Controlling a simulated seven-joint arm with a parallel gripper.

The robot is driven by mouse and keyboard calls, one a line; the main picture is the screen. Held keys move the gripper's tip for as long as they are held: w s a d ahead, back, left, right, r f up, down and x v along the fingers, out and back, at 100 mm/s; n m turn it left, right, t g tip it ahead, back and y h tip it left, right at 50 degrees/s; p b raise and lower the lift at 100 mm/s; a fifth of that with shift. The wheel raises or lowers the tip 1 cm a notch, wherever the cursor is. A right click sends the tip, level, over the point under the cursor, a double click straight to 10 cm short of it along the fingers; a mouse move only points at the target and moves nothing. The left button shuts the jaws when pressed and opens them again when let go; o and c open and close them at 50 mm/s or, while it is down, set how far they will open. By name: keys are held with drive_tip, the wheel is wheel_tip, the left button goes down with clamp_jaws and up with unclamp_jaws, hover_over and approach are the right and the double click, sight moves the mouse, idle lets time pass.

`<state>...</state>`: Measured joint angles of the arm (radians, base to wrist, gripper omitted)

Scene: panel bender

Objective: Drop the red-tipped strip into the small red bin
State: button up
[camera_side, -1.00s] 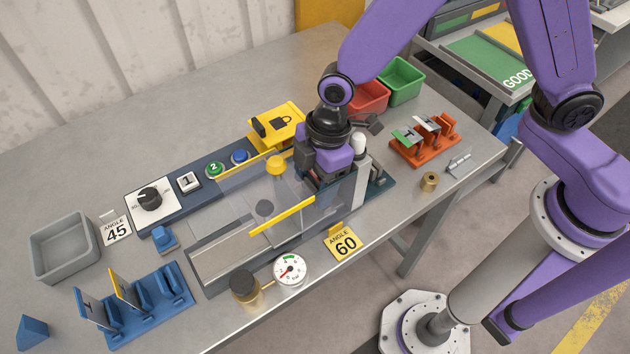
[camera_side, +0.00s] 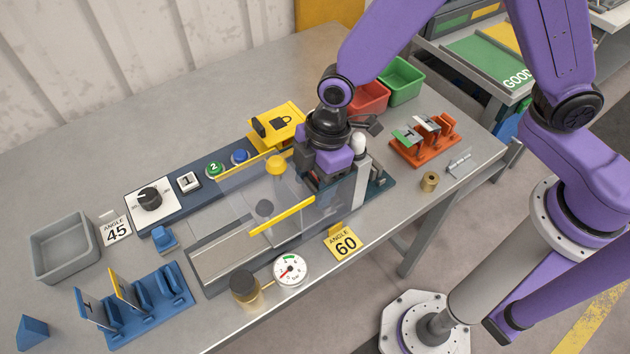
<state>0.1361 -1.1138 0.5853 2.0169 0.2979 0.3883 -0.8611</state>
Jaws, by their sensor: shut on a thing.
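The small red bin (camera_side: 369,98) stands at the back of the table, partly covered by my wrist in this view. My gripper (camera_side: 326,178) is low at the right end of the bender (camera_side: 226,252), behind its clear guard and left of a white-topped post. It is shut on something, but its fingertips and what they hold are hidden. I cannot make out the red-tipped strip anywhere. The orange rack (camera_side: 424,148) to the right holds upright strips, one with a green end and others pale.
A green bin (camera_side: 401,78) stands right beside the red one. A dark lever (camera_side: 369,125) and a yellow lock block (camera_side: 276,128) are close around my wrist. The back left of the table is clear.

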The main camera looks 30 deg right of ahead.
drive_tip(key=shift+r, duration=1.05)
drive_tip(key=shift+r, duration=2.7)
drive_tip(key=shift+r, duration=0.25)
wheel_tip(320, 180, up, 11)
drive_tip(key=w+d, duration=0.9)
drive_tip(key=d, duration=0.5)
drive_tip(key=w+d, duration=0.9)
drive_tip(key=d, duration=0.5)
drive_tip(key=shift+a+f, duration=0.2)
drive_tip(key=shift+f, duration=4.75)
drive_tip(key=shift+a+f, duration=0.15)
drive_tip(key=shift+f, duration=4.75)
